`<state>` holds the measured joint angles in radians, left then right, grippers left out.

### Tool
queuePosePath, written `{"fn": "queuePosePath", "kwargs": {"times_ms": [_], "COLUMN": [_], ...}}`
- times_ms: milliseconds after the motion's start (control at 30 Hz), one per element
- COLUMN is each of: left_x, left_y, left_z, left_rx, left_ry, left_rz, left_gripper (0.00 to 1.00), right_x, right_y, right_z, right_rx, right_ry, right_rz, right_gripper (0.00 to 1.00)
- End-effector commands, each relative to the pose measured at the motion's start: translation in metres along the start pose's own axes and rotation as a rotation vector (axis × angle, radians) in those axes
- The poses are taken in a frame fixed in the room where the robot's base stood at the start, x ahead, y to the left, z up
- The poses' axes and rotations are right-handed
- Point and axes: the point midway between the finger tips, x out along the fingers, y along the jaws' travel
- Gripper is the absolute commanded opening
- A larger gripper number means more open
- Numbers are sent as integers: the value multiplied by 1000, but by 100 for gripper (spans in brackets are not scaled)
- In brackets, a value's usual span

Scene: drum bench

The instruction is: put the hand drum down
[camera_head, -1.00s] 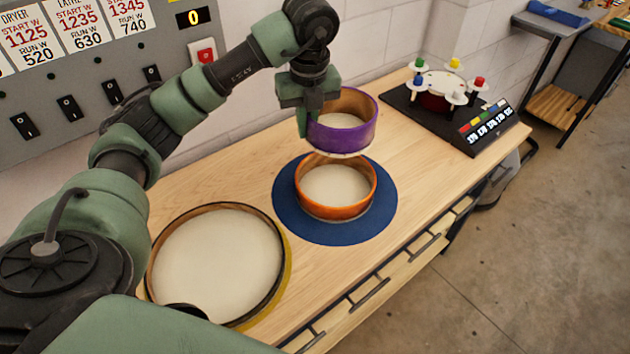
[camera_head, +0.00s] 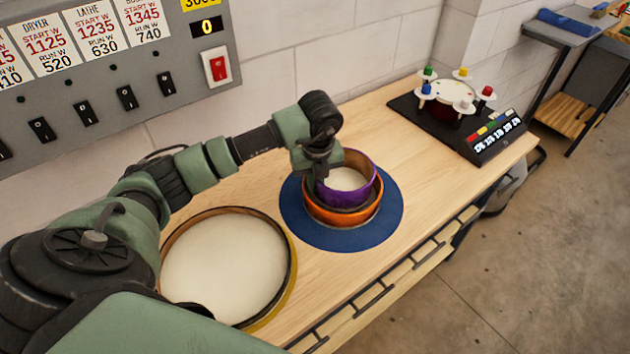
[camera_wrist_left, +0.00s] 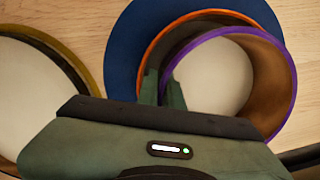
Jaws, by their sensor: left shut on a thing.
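The purple hand drum (camera_head: 369,190) is in my left gripper (camera_head: 319,182), which is shut on its left rim. In the head view the purple drum sits at the orange drum (camera_head: 340,219), partly inside its rim or just above it; I cannot tell whether it rests there. The orange drum stands on a round blue mat (camera_head: 347,241). In the left wrist view the purple rim (camera_wrist_left: 222,34) overlaps the orange rim (camera_wrist_left: 155,47), and the gripper fingers (camera_wrist_left: 163,88) straddle the purple wall. My right gripper is not in view.
A large wide drum (camera_head: 223,265) lies left of the mat on the wooden bench (camera_head: 395,160). A black stand with a white disc and coloured knobs (camera_head: 447,95) is at the far right of the bench. A switch panel (camera_head: 100,75) is on the wall. The bench right of the mat is clear.

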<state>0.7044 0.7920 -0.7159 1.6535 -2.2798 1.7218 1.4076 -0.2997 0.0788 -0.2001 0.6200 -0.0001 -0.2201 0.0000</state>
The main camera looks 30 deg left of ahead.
Motion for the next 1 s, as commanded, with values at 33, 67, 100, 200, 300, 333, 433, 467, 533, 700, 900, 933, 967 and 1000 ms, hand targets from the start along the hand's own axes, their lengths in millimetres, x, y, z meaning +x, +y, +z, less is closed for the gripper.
{"fn": "queuePosePath", "kwargs": {"times_ms": [33,67,100,200,300,333,433,467,533,700,900,933,967,1000], "left_x": [0,0,0,1,5,6,8,9,11,12,11,11,11,11], "left_y": [0,0,0,0,0,0,0,0,0,0,0,0,0,0], "left_z": [0,0,0,0,-1,-1,-1,-1,-2,-2,-2,-2,-2,-2], "left_rx": [0,0,0,0,0,0,-1,-1,-1,-1,-1,-1,-1,-1], "left_ry": [-1,-1,-1,0,0,0,0,0,0,0,0,0,0,0], "left_rz": [-1,-1,-1,-1,-1,-1,-1,-1,-1,0,0,0,0,0], "left_gripper": [0,0,0,0,0,0,0,0,0,15,16,16,16,16], "right_x": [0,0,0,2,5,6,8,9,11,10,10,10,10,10], "right_y": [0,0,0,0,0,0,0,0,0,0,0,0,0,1], "right_z": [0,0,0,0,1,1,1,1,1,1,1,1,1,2], "right_rx": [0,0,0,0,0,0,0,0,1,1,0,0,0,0], "right_ry": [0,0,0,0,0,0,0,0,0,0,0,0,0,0], "right_rz": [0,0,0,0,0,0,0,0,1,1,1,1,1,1], "right_gripper": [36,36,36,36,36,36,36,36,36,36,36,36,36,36]}}
